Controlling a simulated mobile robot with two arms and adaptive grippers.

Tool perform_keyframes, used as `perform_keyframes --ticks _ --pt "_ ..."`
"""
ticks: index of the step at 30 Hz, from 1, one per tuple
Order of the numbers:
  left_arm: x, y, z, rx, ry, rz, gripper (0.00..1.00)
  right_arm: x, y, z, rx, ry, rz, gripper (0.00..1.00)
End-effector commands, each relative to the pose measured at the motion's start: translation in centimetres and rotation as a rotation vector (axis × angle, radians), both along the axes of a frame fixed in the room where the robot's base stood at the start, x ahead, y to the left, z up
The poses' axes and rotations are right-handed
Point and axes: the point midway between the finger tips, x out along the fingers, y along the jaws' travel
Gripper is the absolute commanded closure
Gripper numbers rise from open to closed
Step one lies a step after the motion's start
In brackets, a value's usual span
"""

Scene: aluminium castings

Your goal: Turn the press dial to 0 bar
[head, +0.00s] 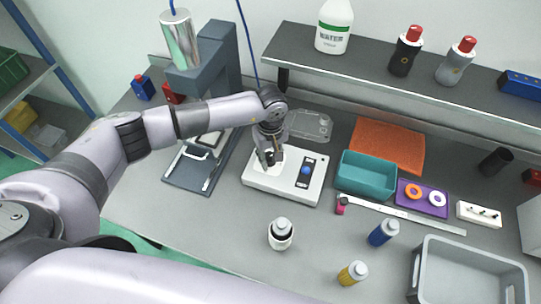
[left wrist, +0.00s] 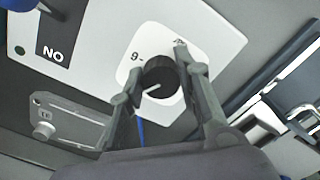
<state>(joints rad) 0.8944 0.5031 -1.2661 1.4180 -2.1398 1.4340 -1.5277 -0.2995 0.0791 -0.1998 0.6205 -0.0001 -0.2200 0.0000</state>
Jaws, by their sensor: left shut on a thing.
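The press control box (head: 312,194) is a white box on the table in the head view. Its dial is hidden there by my left gripper (head: 269,158). In the left wrist view the black dial (left wrist: 160,76) sits on a white scale plate (left wrist: 212,38). The fingers of my left gripper (left wrist: 163,70) are shut on the dial from both sides. The dial's white pointer line points to the lower left of that picture. An upside-down 6 and part of another mark show; the 0 mark cannot be made out. My right gripper is out of view.
The press (head: 218,60) stands behind my left arm. A teal bin (head: 367,181) is right of the box; a white bottle (head: 281,234) stands in front. A clear plate (head: 310,125) lies behind.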

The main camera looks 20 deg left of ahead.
Motion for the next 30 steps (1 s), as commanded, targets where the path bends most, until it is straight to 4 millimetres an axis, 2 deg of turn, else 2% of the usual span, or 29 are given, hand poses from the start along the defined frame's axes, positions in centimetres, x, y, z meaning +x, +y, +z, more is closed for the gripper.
perform_keyframes --ticks 11,30 --pt "0.1 -0.1 -0.4 -0.001 -0.002 0.154 0.97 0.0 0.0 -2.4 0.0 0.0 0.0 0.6" --pt "0.4 -0.1 -0.5 -0.002 -0.004 0.748 0.97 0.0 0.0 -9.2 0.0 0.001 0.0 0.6"
